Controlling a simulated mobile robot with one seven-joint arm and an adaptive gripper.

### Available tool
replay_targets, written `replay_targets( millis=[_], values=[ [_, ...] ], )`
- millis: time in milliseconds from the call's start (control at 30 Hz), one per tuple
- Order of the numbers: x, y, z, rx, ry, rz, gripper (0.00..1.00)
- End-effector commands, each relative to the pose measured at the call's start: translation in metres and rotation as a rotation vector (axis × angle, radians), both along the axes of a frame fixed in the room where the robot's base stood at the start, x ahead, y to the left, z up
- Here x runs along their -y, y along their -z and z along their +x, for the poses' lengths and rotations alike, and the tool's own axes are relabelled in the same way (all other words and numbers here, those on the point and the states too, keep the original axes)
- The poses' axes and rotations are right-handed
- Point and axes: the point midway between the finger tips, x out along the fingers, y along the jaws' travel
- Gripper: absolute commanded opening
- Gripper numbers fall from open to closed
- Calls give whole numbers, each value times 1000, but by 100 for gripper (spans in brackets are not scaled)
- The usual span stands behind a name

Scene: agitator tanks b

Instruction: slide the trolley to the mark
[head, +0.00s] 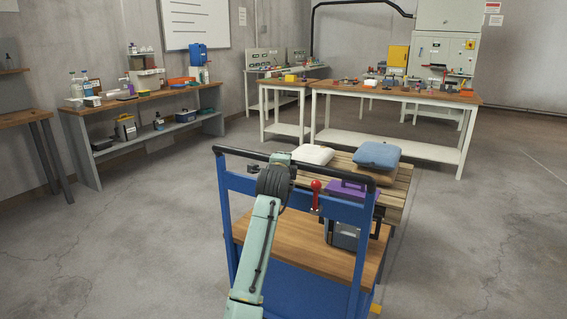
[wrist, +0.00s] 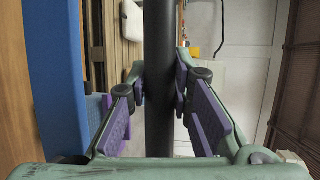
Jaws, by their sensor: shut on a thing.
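The trolley (head: 345,212) stands in front of me, with a blue frame, a wooden deck and a black push handle (head: 235,152). My gripper (wrist: 160,90) is shut on the handle. In the wrist view the black bar (wrist: 159,40) runs between its purple-padded fingers. In the head view my arm hides most of the gripper at the handle. A dark toolbox (head: 344,236) and a purple item (head: 350,190) show through the frame. I cannot make out a floor mark.
A slatted wooden pallet (head: 395,193) with a white sack (head: 311,154) and a blue sack (head: 377,155) lies just beyond the trolley. A long workbench (head: 395,93) stands behind, and a shelf bench (head: 140,102) at left. Floor is clear at left and right.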

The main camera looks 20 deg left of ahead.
Motion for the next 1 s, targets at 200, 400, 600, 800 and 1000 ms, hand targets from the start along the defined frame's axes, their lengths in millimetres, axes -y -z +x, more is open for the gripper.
replay_targets(
  millis=[200, 400, 600, 800, 1000],
  values=[
    [-1, 0, -1, 0, -2, -2, 30],
    [-1, 0, -1, -1, -1, -1, 41],
    [-1, 0, 0, -1, -1, -1, 41],
    [2, -1, -10, 0, -1, -2, 41],
    [13, -8, -44, 3, -1, -1, 41]
  ],
)
